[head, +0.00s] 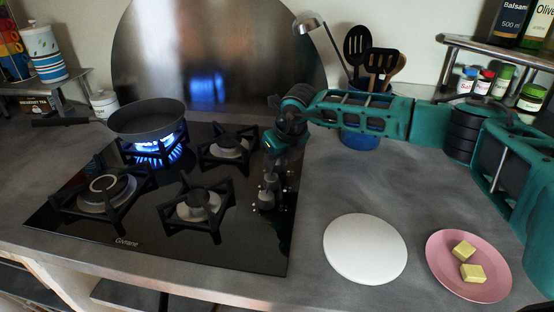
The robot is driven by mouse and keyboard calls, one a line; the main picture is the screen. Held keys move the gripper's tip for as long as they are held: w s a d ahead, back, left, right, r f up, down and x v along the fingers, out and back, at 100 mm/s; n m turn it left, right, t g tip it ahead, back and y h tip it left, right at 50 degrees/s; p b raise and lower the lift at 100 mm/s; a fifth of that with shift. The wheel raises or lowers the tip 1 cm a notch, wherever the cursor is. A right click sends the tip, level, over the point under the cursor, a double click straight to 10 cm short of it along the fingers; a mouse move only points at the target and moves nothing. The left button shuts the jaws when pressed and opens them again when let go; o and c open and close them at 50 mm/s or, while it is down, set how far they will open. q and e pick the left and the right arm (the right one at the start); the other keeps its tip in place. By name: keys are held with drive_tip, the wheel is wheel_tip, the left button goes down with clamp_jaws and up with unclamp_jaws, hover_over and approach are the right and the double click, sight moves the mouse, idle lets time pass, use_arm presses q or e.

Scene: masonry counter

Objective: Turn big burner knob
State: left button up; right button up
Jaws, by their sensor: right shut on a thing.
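The black glass gas hob (140,230) is set in the counter, with a column of dark knobs (266,200) along its right side. My right arm, teal, comes in from the right, and my right gripper (273,168) points down at the far end of this column. It is shut on a burner knob there, which it mostly hides. The knob's angle cannot be seen. Blue flames (157,150) burn at the back left burner under a dark frying pan (147,118). The wide front left burner (108,190) shows no flame. My left gripper is not in view.
A white round board (365,248) and a pink plate (447,275) with two yellowish cubes lie right of the hob. A blue utensil pot (360,140) stands behind my right arm. A metal rack (500,50) with jars stands at the back right.

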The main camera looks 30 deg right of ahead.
drive_tip(key=shift+c, duration=1)
drive_tip(key=n+y+b, duration=0.1)
drive_tip(key=n, duration=0.1)
drive_tip(key=shift+d+n, duration=0.15)
drive_tip(key=shift+n, duration=0.25)
drive_tip(key=n+y+b, duration=0.1)
drive_tip(key=n, duration=0.2)
drive_tip(key=shift+w+n+g, duration=0.1)
drive_tip(key=shift+n+g, duration=0.2)
drive_tip(key=shift+g, duration=0.1)
drive_tip(key=n+g+y+b, duration=0.1)
drive_tip(key=n, duration=0.2)
drive_tip(key=shift+w+d+n+b, duration=0.1)
drive_tip(key=shift+n+b, duration=0.2)
drive_tip(key=shift+b, duration=0.05)
drive_tip(key=shift+n+g+y+b, duration=0.4)
drive_tip(key=shift+n+g+b, duration=0.35)
drive_tip(key=shift+n, duration=1.15)
drive_tip(key=shift+r, duration=0.1)
